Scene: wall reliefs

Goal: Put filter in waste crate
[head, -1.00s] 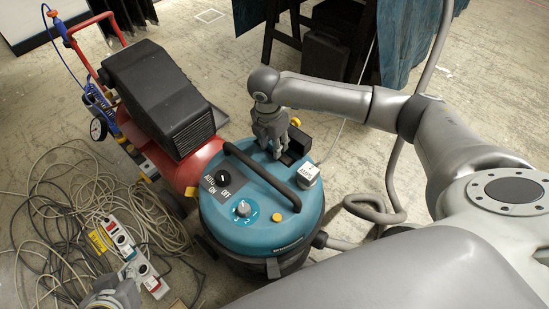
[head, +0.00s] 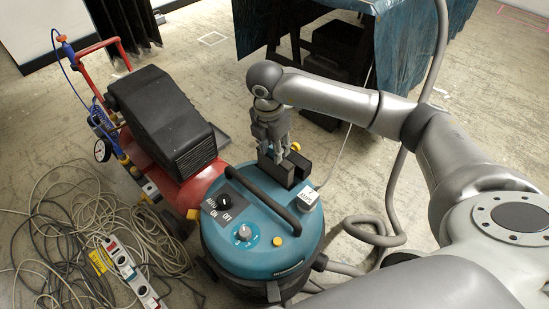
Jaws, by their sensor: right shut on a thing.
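My right gripper (head: 275,152) points down at the back of the teal vacuum lid (head: 285,228) in the head view. It is shut on a dark block, which I take to be the filter (head: 279,172). The block sits at or just above the lid, beside a black housing (head: 302,163); its lower part and any contact with the lid are hard to make out. My left gripper is out of view. I see no waste crate.
A red compressor (head: 165,135) stands close on the left. Tangled cables (head: 60,225) and a power strip (head: 130,272) lie on the floor. A grey hose (head: 372,228) runs at right.

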